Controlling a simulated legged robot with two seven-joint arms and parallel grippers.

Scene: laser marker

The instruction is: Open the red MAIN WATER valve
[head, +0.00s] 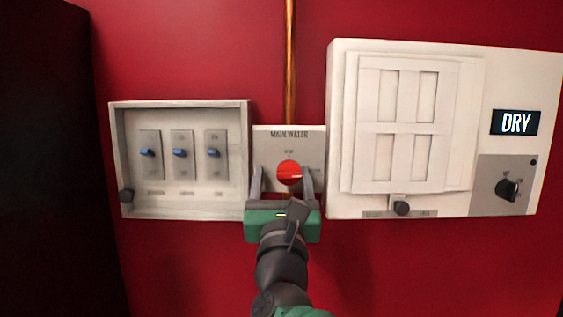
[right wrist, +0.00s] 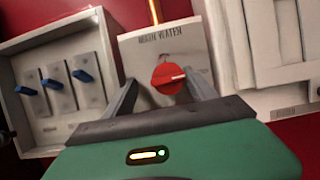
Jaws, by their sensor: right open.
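The red MAIN WATER valve (head: 289,172) is a round knob on a pale panel (head: 308,140) on the red wall. I cannot tell whether the fingers touch the knob. The gripper's body hides the panel's lower part. My left gripper is not in view.
A switch box (head: 182,205) with three blue switches stands left of the valve panel. A larger white unit (head: 335,130) with a DRY display (head: 515,123) and a black knob (head: 507,188) is on the right. A copper pipe (head: 290,60) runs up above the panel.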

